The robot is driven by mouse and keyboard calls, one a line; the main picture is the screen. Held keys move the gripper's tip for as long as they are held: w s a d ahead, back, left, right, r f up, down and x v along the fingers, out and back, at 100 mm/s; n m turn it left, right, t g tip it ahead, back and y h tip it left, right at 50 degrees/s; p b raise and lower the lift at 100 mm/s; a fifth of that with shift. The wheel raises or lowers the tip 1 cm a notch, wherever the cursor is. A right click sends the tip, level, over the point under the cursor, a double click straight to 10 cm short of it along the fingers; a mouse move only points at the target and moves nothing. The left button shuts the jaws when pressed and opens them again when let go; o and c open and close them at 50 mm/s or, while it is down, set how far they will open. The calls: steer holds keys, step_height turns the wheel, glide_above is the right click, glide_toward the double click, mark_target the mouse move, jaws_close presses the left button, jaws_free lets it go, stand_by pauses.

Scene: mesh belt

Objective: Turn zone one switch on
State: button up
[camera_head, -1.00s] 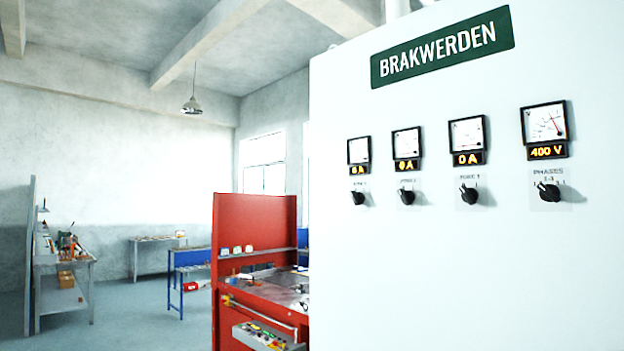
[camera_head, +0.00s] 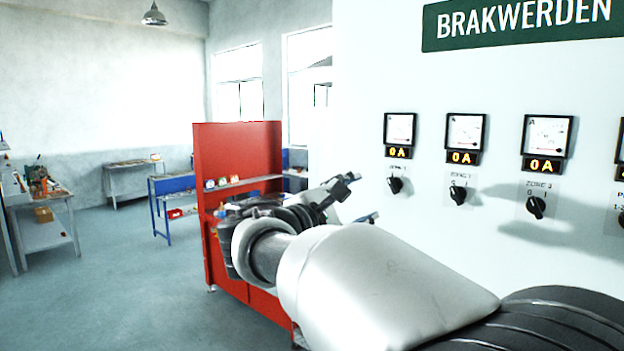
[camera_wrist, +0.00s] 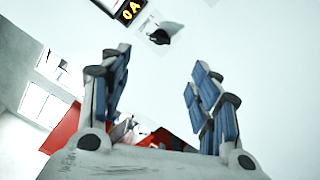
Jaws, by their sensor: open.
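The zone one switch (camera_head: 395,185) is a small black rotary knob, leftmost in the row on the white cabinet (camera_head: 440,255). Its meter (camera_head: 400,130) reads 0 A; the knob's exact setting is too small to tell. My gripper (camera_head: 359,198) is open and empty, left of and slightly below that knob in the head view, apart from it. In the wrist view my open blue-padded fingers (camera_wrist: 162,75) show, with one black knob (camera_wrist: 159,37) above their tips, under a 0 A display (camera_wrist: 130,9). I cannot tell for certain which knob that is.
Two more knobs, zone two (camera_head: 458,194) and zone three (camera_head: 536,206), sit to the right, with a partly cropped phases knob (camera_head: 620,219) beyond. A red workbench (camera_head: 237,150) stands left of the cabinet, behind my arm. Open floor lies at the left.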

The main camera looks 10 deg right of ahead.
mark_target(392, 186)
steer(key=p+x, duration=0.3)
steer(key=x, duration=1.2)
steer(key=shift+w+d, duration=0.2)
steer(key=shift+w, duration=0.05)
steer(key=shift+f, duration=0.1)
steer(key=c, duration=1.1)
